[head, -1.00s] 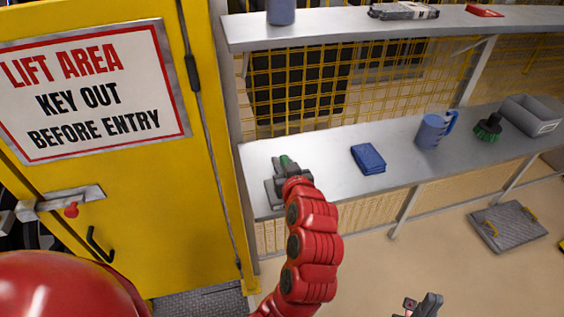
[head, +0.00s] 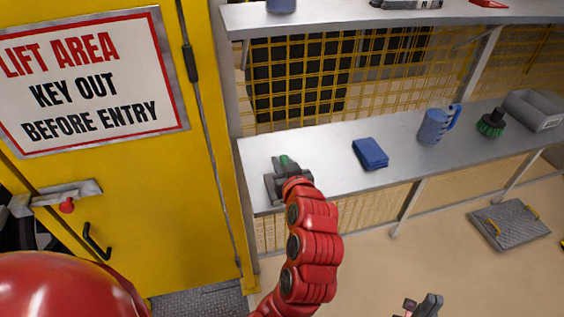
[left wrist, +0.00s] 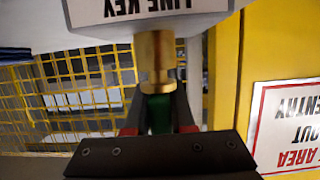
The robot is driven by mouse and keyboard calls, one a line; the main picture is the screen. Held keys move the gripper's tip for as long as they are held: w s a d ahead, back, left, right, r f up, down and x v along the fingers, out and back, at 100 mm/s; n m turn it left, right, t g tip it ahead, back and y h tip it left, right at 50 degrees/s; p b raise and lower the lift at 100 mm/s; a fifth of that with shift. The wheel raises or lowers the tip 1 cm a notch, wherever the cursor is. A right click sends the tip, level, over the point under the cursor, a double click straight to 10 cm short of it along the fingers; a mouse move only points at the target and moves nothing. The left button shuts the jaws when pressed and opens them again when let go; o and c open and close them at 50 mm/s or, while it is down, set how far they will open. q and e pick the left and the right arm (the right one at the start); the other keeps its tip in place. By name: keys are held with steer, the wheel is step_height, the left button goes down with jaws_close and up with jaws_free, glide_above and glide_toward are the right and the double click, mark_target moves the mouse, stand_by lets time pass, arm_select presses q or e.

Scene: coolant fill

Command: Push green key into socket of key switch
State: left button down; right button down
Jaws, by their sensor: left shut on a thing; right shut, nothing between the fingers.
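The green key (left wrist: 159,113) is between the fingers of my left gripper (left wrist: 158,122) in the left wrist view. A brass cylindrical part (left wrist: 155,60) is in line with the key, in front of a pale plate (left wrist: 105,12) lettered "LINE KEY", seen upside down. I cannot tell whether the brass is the key's own or the switch's socket. In the head view the green tip (head: 285,161) shows at my left gripper (head: 283,172), over the shelf's left end. No key switch can be made out there. My right gripper (head: 425,304) is shut and empty at the bottom.
A yellow door (head: 190,235) with a sign (head: 90,82) stands at the left. Yellow mesh (head: 300,80) is behind the shelf.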

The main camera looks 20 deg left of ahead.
arm_select(q)
steer(key=shift+f+b, duration=0.55)
steer(key=shift+f, duration=0.05)
steer(key=c, duration=0.7)
jaws_free()
steer(key=shift+s+d+r, duration=0.15)
steer(key=shift+s+d, duration=0.15)
steer(key=shift+s, duration=0.05)
steer(key=v, duration=0.5)
steer(key=shift+s+d+r, duration=0.1)
steer(key=shift+d+r, duration=0.05)
steer(key=shift+r, duration=0.15)
steer(key=shift+p+v, duration=3.1)
steer(key=shift+v, duration=2.4)
